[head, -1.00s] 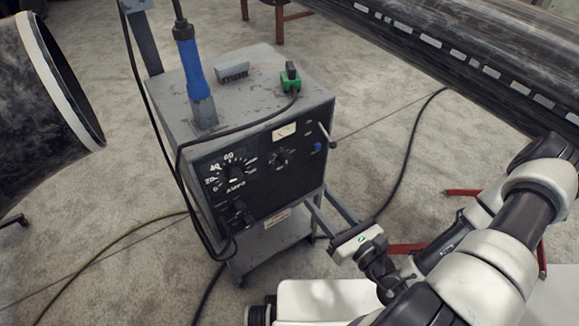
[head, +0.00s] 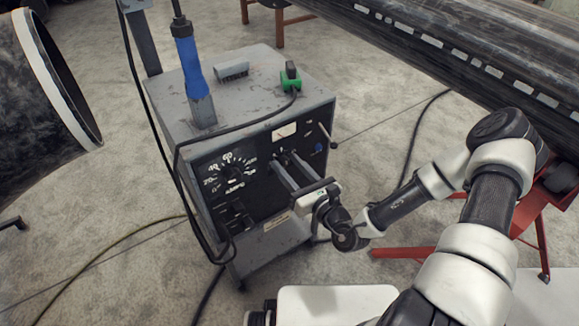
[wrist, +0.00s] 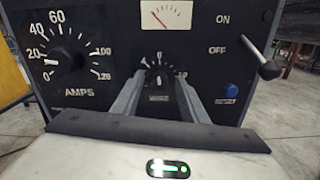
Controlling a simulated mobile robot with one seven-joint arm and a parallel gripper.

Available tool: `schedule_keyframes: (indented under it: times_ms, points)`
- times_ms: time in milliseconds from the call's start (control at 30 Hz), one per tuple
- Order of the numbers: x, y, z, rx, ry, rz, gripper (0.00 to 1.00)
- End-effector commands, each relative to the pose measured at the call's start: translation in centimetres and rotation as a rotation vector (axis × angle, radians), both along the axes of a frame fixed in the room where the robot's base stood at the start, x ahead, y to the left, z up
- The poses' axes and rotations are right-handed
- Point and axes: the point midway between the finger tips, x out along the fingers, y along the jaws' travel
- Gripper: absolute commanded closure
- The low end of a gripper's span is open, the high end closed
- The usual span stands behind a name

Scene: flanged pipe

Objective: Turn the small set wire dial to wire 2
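The small set wire dial (wrist: 159,79) is a black knob with a white-marked scale on the welding machine's dark front panel (wrist: 95,85). A 6 shows at its top and a 10 at its right; its left side is partly hidden by a finger, and I cannot read its setting surely. My gripper (wrist: 158,78) is open, its two grey fingers on either side of the knob; I cannot tell whether they touch it. In the head view my gripper (head: 281,158) reaches the panel below the meter and hides the small dial.
The large AMPS dial (wrist: 68,57) is left of the small dial. A meter (wrist: 165,15) sits above. An ON/OFF lever (wrist: 262,62) and blue button (wrist: 229,91) are at the right. A black cable (head: 177,170) hangs across the machine's left front.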

Motion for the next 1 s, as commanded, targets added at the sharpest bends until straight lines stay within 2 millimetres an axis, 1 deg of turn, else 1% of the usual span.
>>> schedule_keyframes:
  times_ms: [133,167,300,400,767,1000]
  points:
    - [-0.01,0.0,0.02,0.0,0.0,0.0,0.6]
    - [-0.02,0.01,0.02,0.0,0.0,0.0,0.62]
    - [-0.04,0.0,0.01,0.0,0.0,0.001,0.85]
    - [-0.04,-0.01,0.01,0.0,0.0,0.001,1.0]
    - [-0.1,0.09,0.29,-0.048,-0.033,0.002,1.0]
    - [-0.18,0.21,0.44,-0.181,-0.12,0.004,1.0]
